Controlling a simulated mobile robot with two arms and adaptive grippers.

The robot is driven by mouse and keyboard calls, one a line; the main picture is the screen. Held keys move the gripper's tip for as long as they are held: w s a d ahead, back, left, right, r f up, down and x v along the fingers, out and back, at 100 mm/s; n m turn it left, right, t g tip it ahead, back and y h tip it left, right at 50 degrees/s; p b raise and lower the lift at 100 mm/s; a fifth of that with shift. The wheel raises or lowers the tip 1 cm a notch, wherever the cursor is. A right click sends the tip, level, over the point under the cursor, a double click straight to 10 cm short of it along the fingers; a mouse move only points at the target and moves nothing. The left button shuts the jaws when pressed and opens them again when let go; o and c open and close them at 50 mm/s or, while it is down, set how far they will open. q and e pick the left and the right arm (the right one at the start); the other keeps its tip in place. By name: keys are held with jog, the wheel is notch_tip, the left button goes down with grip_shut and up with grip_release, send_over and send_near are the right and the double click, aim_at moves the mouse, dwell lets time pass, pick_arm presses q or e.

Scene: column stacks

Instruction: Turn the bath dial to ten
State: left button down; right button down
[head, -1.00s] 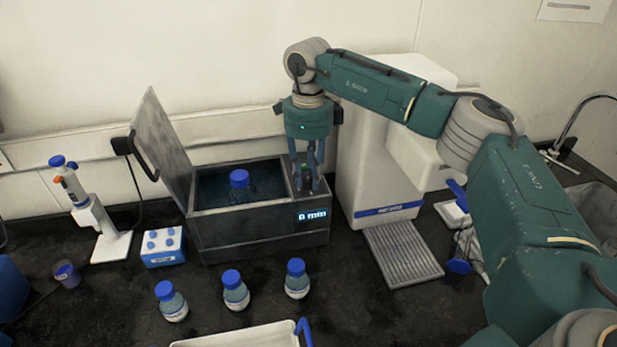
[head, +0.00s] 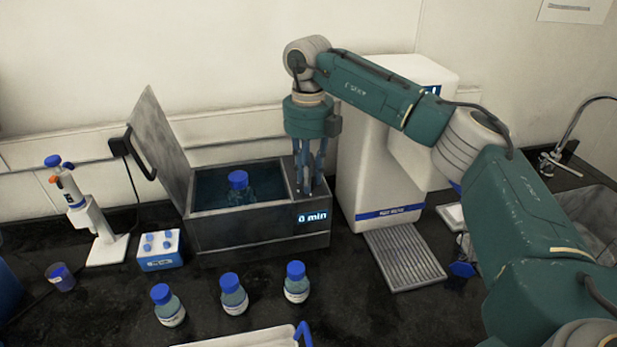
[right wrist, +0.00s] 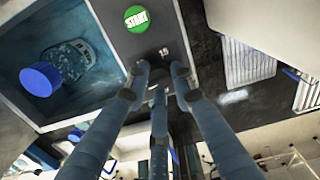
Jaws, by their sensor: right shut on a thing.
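The water bath (head: 250,237) stands on the bench with its lid (head: 155,140) up. A blue-capped bottle (head: 238,182) is in its water. The display (head: 312,217) on its front reads "0 min". My right gripper (head: 308,188) points down onto the bath's right-hand top panel. In the right wrist view its fingers are closed around the small dark dial (right wrist: 158,86), which they largely hide. Small pale marks lie beside the dial, too small to read surely. The green START button (right wrist: 137,18) is just beyond the fingertips, apart from them. My left gripper is not in view.
A white machine (head: 385,170) with a ridged tray (head: 405,257) stands close right of the bath. Several blue-capped bottles (head: 234,295) stand in front. A small blue-and-white rack (head: 160,250) and a pipette stand (head: 105,248) are at left. The sink (head: 595,215) is far right.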

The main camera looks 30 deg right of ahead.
jog(key=m, duration=0.5)
jog(key=shift+w+r+m+b, duration=0.1)
jog(key=shift+m+b, duration=0.2)
jog(key=shift+b, duration=0.05)
jog(key=m, duration=0.5)
jog(key=shift+r+m+b, duration=0.1)
jog(key=shift+m+b, duration=0.2)
jog(key=shift+m, duration=0.1)
jog(key=c, duration=1.6)
grip_release()
jog(key=shift+c, duration=0.2)
jog(key=shift+o, duration=0.9)
notch_tip(320, 180, up, 12)
